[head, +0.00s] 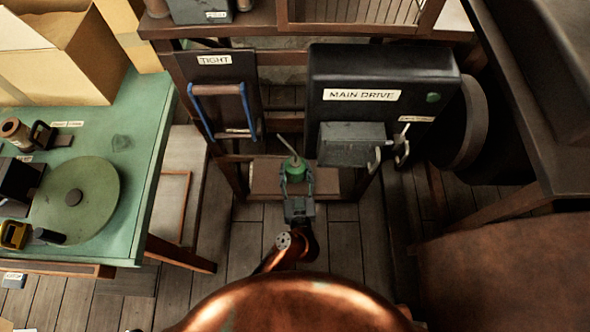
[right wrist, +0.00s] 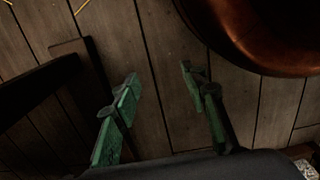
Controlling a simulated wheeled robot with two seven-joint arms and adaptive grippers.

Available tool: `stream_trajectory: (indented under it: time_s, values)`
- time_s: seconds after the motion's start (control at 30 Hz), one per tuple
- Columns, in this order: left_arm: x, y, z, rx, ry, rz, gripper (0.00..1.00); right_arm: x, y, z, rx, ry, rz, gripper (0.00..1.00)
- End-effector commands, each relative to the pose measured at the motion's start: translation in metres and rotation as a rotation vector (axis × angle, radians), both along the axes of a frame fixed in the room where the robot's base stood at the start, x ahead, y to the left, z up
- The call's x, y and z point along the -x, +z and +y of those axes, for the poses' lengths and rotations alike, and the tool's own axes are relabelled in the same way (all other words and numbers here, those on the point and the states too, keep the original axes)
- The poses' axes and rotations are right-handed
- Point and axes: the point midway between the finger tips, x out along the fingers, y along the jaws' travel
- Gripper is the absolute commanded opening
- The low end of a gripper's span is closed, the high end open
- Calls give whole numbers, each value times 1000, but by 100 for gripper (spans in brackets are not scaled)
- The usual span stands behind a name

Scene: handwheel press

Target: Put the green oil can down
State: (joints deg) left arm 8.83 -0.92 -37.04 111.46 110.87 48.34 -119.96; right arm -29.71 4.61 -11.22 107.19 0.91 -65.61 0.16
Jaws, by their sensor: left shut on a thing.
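The green oil can (head: 295,168) is in the head view, just right of the middle, with its thin spout pointing up and to the left. My left gripper (head: 297,180) is shut on the oil can, reaching it from the near side. The can is in front of or over a low brown shelf (head: 264,181); I cannot tell whether it touches it. The gripper hides the can's lower part. My right gripper (right wrist: 161,80) shows in the right wrist view, open and empty above the plank floor. It is not visible in the head view.
The black MAIN DRIVE box (head: 370,73) with a grey block (head: 352,145) and hooks stands right of and behind the can. A green table (head: 150,150) with several items stands farther left.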

Motion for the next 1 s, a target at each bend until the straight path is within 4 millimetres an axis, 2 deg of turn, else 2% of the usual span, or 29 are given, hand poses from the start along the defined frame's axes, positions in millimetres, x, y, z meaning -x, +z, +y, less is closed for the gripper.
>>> stream_trajectory:
  time_s: [0.1, 0.3, 0.8, 0.83, 1.0]
  values:
    - [0, -12, 0, 1, 0, 1, 18, -6, 20, 6, -8, 0, -1, 40]
    - [0, -16, 0, 0, 0, -2, 18, -12, 42, 10, -14, 0, 0, 40]
    - [0, -17, 0, 0, 0, -3, 18, -12, 40, 9, -13, 0, -3, 40]
    - [0, -18, 0, 0, 0, -1, 48, -11, 38, 9, -13, 0, -1, 40]
    - [0, -19, 0, 0, 0, -1, 60, -10, 37, 9, -14, 0, 2, 40]
